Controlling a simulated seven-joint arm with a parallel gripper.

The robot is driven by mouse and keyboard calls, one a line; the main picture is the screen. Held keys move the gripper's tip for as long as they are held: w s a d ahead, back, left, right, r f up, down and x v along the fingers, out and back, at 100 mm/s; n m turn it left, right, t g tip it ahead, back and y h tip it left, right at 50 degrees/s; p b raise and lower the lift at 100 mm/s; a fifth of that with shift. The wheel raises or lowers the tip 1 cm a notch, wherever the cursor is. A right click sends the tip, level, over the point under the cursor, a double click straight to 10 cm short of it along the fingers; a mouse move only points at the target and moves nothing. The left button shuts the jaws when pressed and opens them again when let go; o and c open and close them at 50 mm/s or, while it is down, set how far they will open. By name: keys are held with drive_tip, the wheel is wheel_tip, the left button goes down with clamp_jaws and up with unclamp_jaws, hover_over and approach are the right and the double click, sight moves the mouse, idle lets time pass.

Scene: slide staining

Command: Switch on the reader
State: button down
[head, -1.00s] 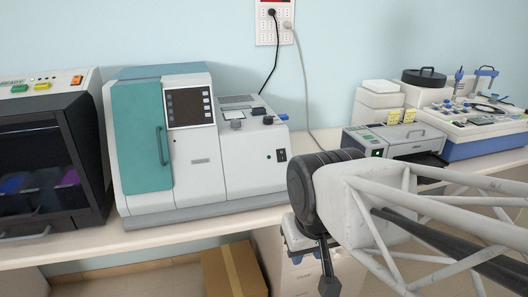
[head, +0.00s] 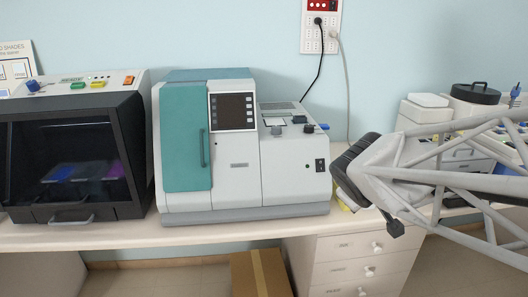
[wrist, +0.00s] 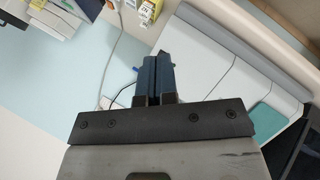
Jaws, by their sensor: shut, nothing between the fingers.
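The white and teal machine (head: 238,190) stands on the bench in the head view and appears to be the reader. Its screen (head: 234,111) is dark. A small black switch (head: 320,165) and a green dot are low on its right front. My gripper (wrist: 157,72) is shut and empty there, with dark blue fingers side by side. In the head view my arm is right of the machine; its bulky end hides the gripper's fingers or makes them hard to make out.
A black-windowed cabinet (head: 75,165) stands left of the machine. White drawers (head: 345,262) are below the bench and a cardboard box (head: 260,275) is on the floor. A red and white wall socket (head: 320,28) has cables running down. More equipment stands behind my arm at right.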

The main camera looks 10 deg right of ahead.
sight(322, 169)
drive_tip(key=w+d+f+n+t+y, duration=0.1)
drive_tip(key=w+n+t+y, duration=0.2)
drive_tip(key=w+n, duration=0.9)
drive_tip(key=shift+w+d+n+t+y, duration=0.25)
drive_tip(key=shift+w+y, duration=0.35)
drive_tip(key=shift+w, duration=0.75)
drive_tip(key=shift+w+f, duration=0.15)
drive_tip(key=shift+w, duration=0.05)
drive_tip(key=shift+x, duration=6.75)
drive_tip(key=shift+w+f, duration=0.1)
drive_tip(key=shift+f, duration=0.05)
drive_tip(key=shift+r, duration=0.2)
drive_tip(key=shift+r, duration=0.55)
